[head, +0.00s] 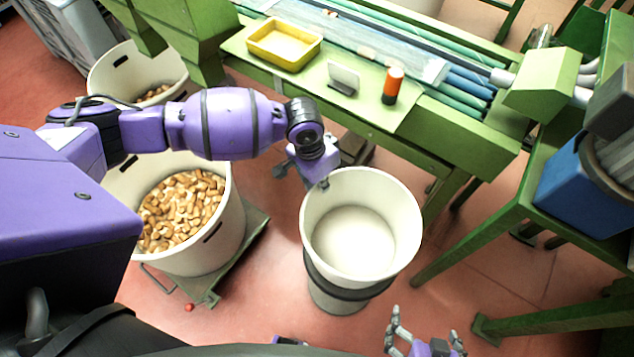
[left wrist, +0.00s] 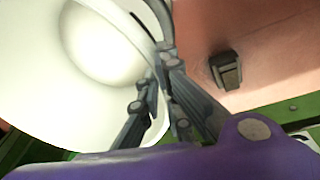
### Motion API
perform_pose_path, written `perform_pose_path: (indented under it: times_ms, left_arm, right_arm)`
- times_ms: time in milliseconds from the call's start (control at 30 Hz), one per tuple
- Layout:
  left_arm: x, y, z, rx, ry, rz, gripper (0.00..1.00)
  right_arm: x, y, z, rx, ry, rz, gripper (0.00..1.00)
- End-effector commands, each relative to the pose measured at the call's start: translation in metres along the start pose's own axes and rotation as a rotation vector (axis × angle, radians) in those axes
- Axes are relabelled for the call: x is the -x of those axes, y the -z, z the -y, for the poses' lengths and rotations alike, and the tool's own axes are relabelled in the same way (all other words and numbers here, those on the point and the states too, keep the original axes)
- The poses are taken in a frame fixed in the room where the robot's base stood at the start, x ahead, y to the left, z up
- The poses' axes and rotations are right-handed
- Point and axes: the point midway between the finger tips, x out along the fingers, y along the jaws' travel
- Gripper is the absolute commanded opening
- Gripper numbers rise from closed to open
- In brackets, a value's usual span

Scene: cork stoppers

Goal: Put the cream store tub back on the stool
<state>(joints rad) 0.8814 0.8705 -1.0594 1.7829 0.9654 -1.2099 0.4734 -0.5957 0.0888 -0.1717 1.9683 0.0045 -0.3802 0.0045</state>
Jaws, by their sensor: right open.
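The cream store tub (head: 402,222) is round, empty-looking inside and upright at the centre of the head view. A grey round stool (head: 338,302) with a black band shows directly under it. I cannot tell whether the tub rests on the stool or hangs just above it. My left gripper (head: 318,180) is at the tub's left far rim. In the left wrist view its fingers (left wrist: 160,75) are close together on the tub's wall (left wrist: 40,95), shut on the rim. My right gripper (head: 425,332) is open and empty at the bottom edge, right of the stool.
A cream tub full of corks (head: 232,215) stands on a low trolley (head: 250,240) at left, with another tub (head: 105,68) behind. A green bench (head: 405,140) holds a yellow tray (head: 285,60) and an orange bottle (head: 392,88). Green table legs (head: 450,245) stand at right.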

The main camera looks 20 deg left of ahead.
Motion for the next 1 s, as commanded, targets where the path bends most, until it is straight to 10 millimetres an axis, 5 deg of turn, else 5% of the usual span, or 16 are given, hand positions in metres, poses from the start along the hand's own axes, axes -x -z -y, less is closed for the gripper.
perform_pose_path:
  times_ms: [333,733,867,1000]
  left_arm:
    - [-0.036,0.005,0.002,-0.001,0.001,-0.003,0.00]
    - [-0.041,0.004,0.002,-0.001,0.001,-0.005,0.00]
    - [-0.041,0.004,0.003,-0.001,0.003,-0.004,0.21]
    - [-0.041,0.004,0.003,-0.001,0.003,-0.004,0.23]
  right_arm:
    - [-0.005,0.001,0.004,-0.011,0.000,-0.006,1.00]
    - [-0.005,-0.001,0.000,-0.002,-0.002,-0.004,1.00]
    - [-0.004,-0.001,-0.001,0.002,-0.002,-0.003,1.00]
    - [-0.004,-0.002,-0.002,0.005,-0.001,-0.002,1.00]
